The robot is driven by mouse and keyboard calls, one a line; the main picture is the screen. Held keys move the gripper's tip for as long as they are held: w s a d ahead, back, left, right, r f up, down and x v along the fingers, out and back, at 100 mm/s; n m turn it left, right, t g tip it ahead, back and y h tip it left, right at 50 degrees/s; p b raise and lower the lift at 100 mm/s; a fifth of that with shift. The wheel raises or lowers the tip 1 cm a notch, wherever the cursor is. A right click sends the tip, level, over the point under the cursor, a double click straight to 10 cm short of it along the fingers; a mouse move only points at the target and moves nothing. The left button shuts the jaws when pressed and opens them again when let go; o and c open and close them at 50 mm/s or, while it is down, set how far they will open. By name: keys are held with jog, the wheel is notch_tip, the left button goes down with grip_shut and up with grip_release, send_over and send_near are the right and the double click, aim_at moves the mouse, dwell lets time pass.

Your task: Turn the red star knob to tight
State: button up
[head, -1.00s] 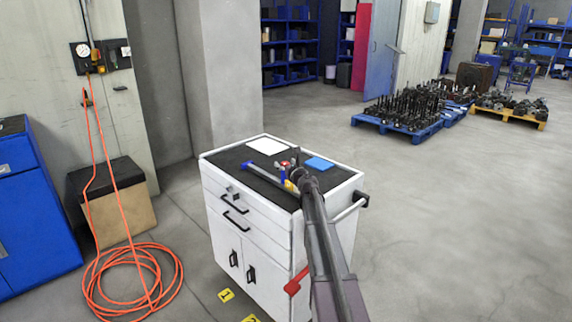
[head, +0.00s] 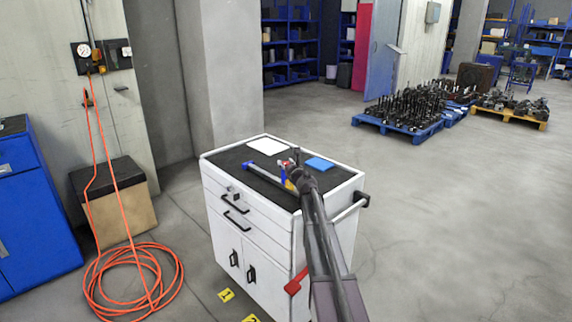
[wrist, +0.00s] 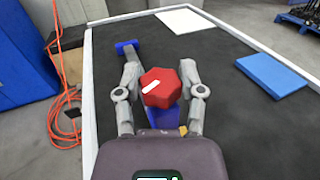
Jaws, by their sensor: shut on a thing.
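The red star knob (wrist: 160,88) has a white mark on its top and sits between the two fingers of my gripper (wrist: 160,92) in the wrist view. The fingers close on it from left and right. Below the knob is a blue part (wrist: 163,117), partly hidden by the knob and my gripper. In the head view my gripper (head: 292,172) is over the cart top, and the knob is mostly hidden behind it. I cannot tell how tight the knob is.
The white cart (head: 278,222) has a black top. A bar with a blue end (head: 248,165) lies left of my gripper. An orange hose (head: 133,275) is coiled on the floor at left.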

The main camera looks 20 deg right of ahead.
jog(key=shift+m+h, duration=0.4)
jog(key=shift+h, duration=0.2)
jog(key=m+g+h, duration=0.1)
jog(key=m+h, duration=0.1)
jog(key=h, duration=0.1)
jog(key=m+g+h, duration=0.1)
jog(key=m+h, duration=0.2)
jog(key=h, duration=0.1)
jog(key=shift+w+a+g+h, duration=0.1)
jog(key=shift+g+h, duration=0.2)
jog(key=shift+m+g+h, duration=2.3)
jog(key=shift+h, duration=0.3)
jog(key=o, duration=1.2)
jog(key=shift+v, duration=5.95)
